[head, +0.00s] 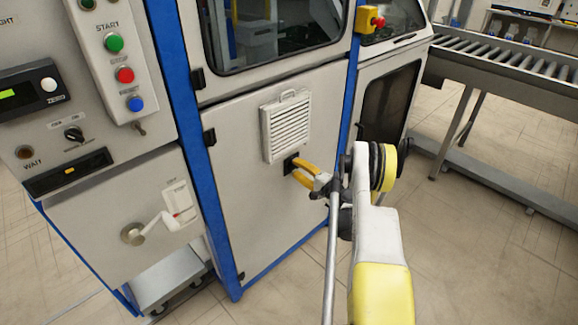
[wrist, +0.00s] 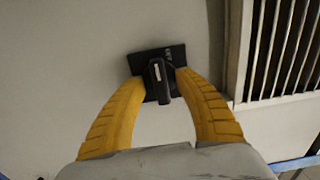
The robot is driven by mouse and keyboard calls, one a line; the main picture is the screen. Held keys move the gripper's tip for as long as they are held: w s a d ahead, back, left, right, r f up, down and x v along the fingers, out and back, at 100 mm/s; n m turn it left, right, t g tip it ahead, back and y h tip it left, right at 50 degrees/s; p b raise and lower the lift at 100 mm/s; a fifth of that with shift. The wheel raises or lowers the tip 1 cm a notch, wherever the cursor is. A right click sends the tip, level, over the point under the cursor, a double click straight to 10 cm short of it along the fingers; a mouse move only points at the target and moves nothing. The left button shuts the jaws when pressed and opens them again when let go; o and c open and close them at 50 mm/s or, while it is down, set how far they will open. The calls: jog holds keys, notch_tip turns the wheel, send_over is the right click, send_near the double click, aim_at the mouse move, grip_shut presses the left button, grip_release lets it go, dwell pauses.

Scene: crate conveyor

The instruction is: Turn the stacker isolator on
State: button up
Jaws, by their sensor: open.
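A small black switch (head: 289,162) sits on the pale lower panel, just below a vent. In the wrist view its black plate (wrist: 136,62) carries small pale lettering too blurred to read, and its black knob (wrist: 158,80) has a white mark. My gripper (head: 295,170) is open, its yellow fingers on either side of the knob; it also shows in the wrist view (wrist: 160,79). I cannot tell whether the fingers touch it. No view names the stacker isolator legibly.
The louvred vent (head: 286,125) sticks out close above my gripper. Blue frame posts (head: 188,130) edge the panel. A red and yellow button (head: 376,21) is high on the right post. A roller conveyor (head: 500,58) stands at right, with clear floor in front.

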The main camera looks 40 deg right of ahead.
grip_shut()
jog(key=shift+m, duration=0.3)
jog(key=m, duration=0.3)
jog(key=shift+m, duration=0.3)
jog(key=m, duration=0.4)
jog(key=shift+r+m, duration=0.1)
jog(key=shift+m, duration=0.2)
jog(key=m, duration=0.4)
jog(key=shift+m, duration=2.5)
